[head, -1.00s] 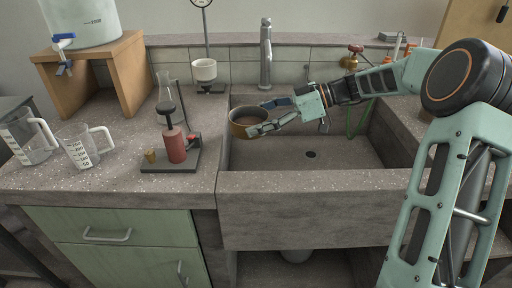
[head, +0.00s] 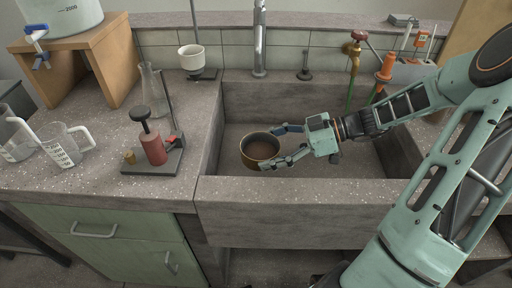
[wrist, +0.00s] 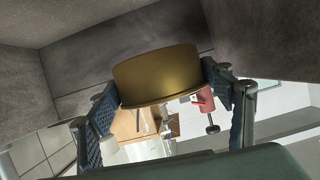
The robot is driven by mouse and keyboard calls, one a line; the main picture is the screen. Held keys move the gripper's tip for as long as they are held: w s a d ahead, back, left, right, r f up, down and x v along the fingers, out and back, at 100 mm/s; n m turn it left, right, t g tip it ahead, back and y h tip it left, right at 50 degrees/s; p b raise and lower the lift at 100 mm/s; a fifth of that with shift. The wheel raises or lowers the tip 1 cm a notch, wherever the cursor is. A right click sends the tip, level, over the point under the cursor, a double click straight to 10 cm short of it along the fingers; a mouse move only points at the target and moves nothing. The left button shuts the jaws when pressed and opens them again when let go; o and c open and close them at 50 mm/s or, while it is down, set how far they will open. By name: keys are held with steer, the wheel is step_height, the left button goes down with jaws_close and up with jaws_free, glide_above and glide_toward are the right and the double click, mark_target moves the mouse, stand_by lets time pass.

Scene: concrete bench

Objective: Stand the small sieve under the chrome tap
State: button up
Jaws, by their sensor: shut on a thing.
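The small sieve (head: 259,149), a round brass-coloured ring with a brownish mesh bottom, is inside the sink at its left side. My gripper (head: 283,146) is shut on the sieve's right side. In the wrist view the sieve (wrist: 157,75) shows as a brass band between the two blue-padded fingers. Whether it touches the sink floor is unclear. The chrome tap (head: 260,38) stands upright behind the sink's back edge; its top is cut off. The sieve is roughly in line with the tap, nearer the front wall.
The concrete sink (head: 300,190) has a thick front wall; its floor right of the sieve lies under my arm. A red-bodied stand (head: 153,150) and a glass flask (head: 152,88) are left. A brass valve (head: 353,50) and an orange-handled fitting (head: 385,70) stand behind my arm.

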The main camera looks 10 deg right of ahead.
steer(key=w+f, duration=0.1)
steer(key=w, duration=0.2)
steer(key=w+f+b, duration=0.1)
steer(key=w, duration=0.1)
steer(key=w+d+f+b, duration=0.1)
steer(key=w+f, duration=0.1)
steer(key=w, duration=0.1)
steer(key=shift+w+f, duration=0.1)
steer(key=shift+w, duration=0.25)
steer(key=w+f, duration=0.1)
steer(key=w+f+b, duration=0.1)
steer(key=f, duration=0.1)
steer(key=w+f, duration=0.1)
steer(key=w, duration=0.1)
steer(key=shift+d+f, duration=0.25)
steer(key=shift+f, duration=0.15)
steer(key=shift+w+f+b, duration=0.3)
steer(key=shift+f, duration=0.05)
steer(key=shift+f+b, duration=0.3)
steer(key=shift+f, duration=1.25)
steer(key=shift+f, duration=0.15)
steer(key=o, duration=1.4)
steer(key=shift+d, duration=0.1)
steer(key=shift+c, duration=0.2)
